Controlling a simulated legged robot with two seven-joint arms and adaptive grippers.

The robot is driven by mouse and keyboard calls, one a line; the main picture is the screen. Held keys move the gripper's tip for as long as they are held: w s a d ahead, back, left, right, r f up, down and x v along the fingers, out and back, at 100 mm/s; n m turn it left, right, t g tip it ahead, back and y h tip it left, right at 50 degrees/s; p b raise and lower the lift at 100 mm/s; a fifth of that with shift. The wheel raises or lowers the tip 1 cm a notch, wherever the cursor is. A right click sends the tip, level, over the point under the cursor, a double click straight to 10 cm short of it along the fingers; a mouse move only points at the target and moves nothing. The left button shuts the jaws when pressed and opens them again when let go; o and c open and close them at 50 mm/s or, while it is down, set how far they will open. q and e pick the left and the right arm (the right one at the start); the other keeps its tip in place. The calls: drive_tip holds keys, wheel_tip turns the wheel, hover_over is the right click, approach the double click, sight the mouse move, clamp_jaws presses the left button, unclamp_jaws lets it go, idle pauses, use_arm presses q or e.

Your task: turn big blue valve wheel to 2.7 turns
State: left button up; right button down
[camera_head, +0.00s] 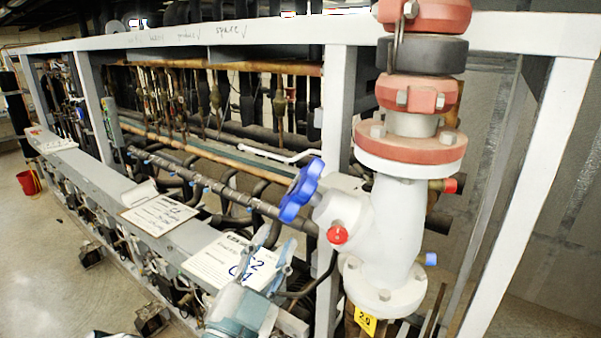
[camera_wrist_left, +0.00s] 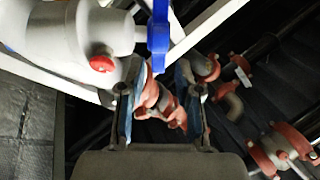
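The big blue valve wheel (camera_head: 300,190) sits on the left end of the pale grey valve body (camera_head: 385,235), tilted. In the left wrist view the wheel (camera_wrist_left: 160,35) appears nearly edge-on, ahead of and roughly between my fingers. My left gripper (camera_head: 278,242) is below and left of the wheel in the head view, fingers pointing up toward it. Its two blue-faced fingers are apart with nothing held between them, as the left wrist view (camera_wrist_left: 160,80) also shows. The fingertips look short of the wheel. My right gripper is in neither view.
A red cap (camera_head: 337,235) sits on the valve body close to the wheel. A white frame post (camera_head: 337,110) stands behind it. Paper sheets (camera_head: 160,215) lie on the rack's beam at left. Red-clamped pipes (camera_wrist_left: 280,145) show in the left wrist view.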

sight(293, 204)
use_arm(q)
drive_tip(key=p+x, duration=0.3)
drive_tip(key=x, duration=0.8)
drive_tip(key=shift+p, duration=0.35)
drive_tip(key=shift+w+r, duration=0.1)
drive_tip(key=shift+w, duration=0.45)
drive_tip(key=shift+d, duration=0.1)
drive_tip(key=shift+d, duration=0.1)
drive_tip(key=shift+d, duration=0.1)
clamp_jaws()
